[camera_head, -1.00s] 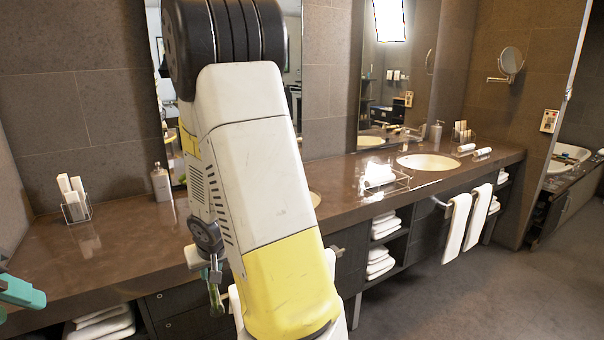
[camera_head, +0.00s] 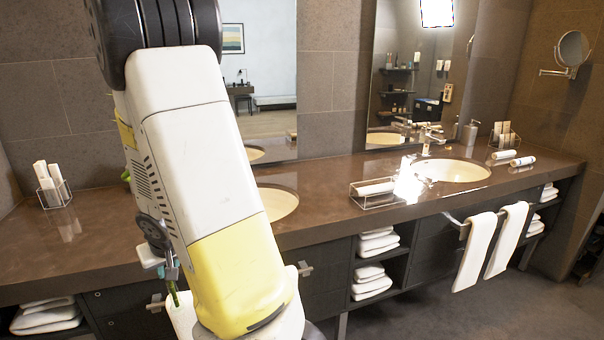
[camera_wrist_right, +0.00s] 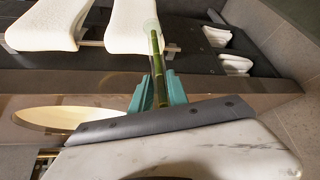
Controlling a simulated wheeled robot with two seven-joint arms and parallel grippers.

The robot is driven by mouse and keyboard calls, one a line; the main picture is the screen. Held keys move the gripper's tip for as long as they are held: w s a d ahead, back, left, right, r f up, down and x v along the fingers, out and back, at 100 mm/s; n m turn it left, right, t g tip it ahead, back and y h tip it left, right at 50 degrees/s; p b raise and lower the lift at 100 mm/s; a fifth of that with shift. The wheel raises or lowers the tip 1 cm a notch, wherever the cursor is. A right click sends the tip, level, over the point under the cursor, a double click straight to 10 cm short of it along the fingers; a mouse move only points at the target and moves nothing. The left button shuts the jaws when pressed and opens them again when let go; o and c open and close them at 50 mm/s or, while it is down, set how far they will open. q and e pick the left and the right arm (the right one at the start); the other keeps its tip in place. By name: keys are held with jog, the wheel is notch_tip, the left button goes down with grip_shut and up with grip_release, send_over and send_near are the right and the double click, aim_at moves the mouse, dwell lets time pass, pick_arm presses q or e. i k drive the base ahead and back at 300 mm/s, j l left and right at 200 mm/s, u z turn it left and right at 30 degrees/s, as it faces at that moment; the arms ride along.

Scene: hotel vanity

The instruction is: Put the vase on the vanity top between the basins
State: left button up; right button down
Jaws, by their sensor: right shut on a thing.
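The vase (camera_wrist_right: 157,72) shows in the right wrist view as a slim green stalk-like piece with a pale, translucent rounded end. My right gripper (camera_wrist_right: 158,92) has its teal fingers on both sides of it and is shut on it. In the head view my right arm crosses the middle, and the gripper (camera_head: 170,270) is small beside it, with a bit of green below; most of the vase is hidden there. The vanity top (camera_head: 325,222) is brown, with a near basin (camera_head: 278,203) partly behind my arm and a far basin (camera_head: 455,171). My left gripper is out of view.
A wire tray with a rolled towel (camera_head: 374,188) stands between the basins, with a bright glare at its right. Bare counter lies left of the tray. Rolled towels (camera_head: 522,161) lie past the far basin. Towels (camera_head: 476,252) hang on a rail in front.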

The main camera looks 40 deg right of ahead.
aim_at(342, 167)
jog(key=k+l, duration=0.1)
jog(key=l, duration=0.3)
jog(key=k+l, duration=0.1)
jog(key=l, duration=0.3)
jog(key=k+l, duration=0.1)
jog(key=l, duration=0.3)
jog(key=k+l+u, duration=0.1)
jog(key=l, duration=0.3)
jog(key=k+l, duration=0.15)
jog(key=l, duration=0.2)
